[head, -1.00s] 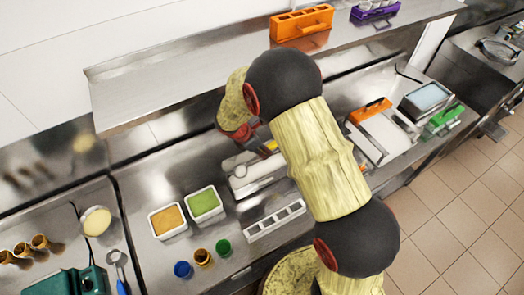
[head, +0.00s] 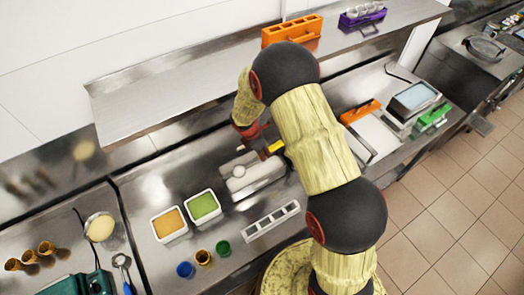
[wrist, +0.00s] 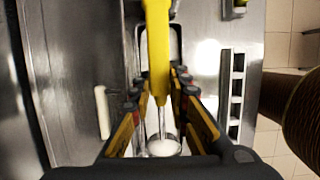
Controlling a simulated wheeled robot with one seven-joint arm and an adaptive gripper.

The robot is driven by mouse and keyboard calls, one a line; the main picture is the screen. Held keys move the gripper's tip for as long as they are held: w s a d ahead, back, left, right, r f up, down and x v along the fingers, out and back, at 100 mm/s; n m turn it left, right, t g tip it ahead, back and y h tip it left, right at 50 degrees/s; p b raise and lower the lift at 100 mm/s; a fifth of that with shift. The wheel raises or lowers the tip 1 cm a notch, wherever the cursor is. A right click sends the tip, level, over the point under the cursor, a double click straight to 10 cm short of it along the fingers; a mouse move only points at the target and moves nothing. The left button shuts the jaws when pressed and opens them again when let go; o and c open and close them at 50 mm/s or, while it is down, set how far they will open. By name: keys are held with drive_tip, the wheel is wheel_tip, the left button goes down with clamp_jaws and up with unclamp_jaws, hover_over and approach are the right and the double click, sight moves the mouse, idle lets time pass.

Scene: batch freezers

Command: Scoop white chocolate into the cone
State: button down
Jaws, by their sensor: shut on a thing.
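My gripper (wrist: 160,88) is shut on the yellow handle (wrist: 157,45) of a scoop. The handle also shows in the head view (head: 275,147). A thin metal shaft runs from the handle to a round end holding something white (wrist: 163,147); whether this is white chocolate I cannot tell. In the head view my gripper is at the back of a white container (head: 255,178) on the counter; my arm partly hides this area. Brown cones (head: 46,248) lie or lean at the far left. The scoop's lower end is not clear in the head view.
Tubs of orange (head: 170,222) and green (head: 203,206) contents stand left of the white container. A white slotted rack (head: 270,221) and small blue (head: 185,269), gold and green cups are in front. A steel shelf (head: 200,85) overhangs the back. A teal machine (head: 70,284) is at lower left.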

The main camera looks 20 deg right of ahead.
drive_tip(key=shift+d+r+p, duration=0.15)
drive_tip(key=shift+d+p, duration=0.05)
drive_tip(key=shift+p, duration=0.3)
drive_tip(key=shift+d+y, duration=0.25)
drive_tip(key=shift+y, duration=0.15)
drive_tip(key=shift+w+d+y+p, duration=0.15)
drive_tip(key=shift+d+y+p, duration=0.25)
drive_tip(key=shift+p, duration=0.3)
drive_tip(key=shift+d, duration=0.1)
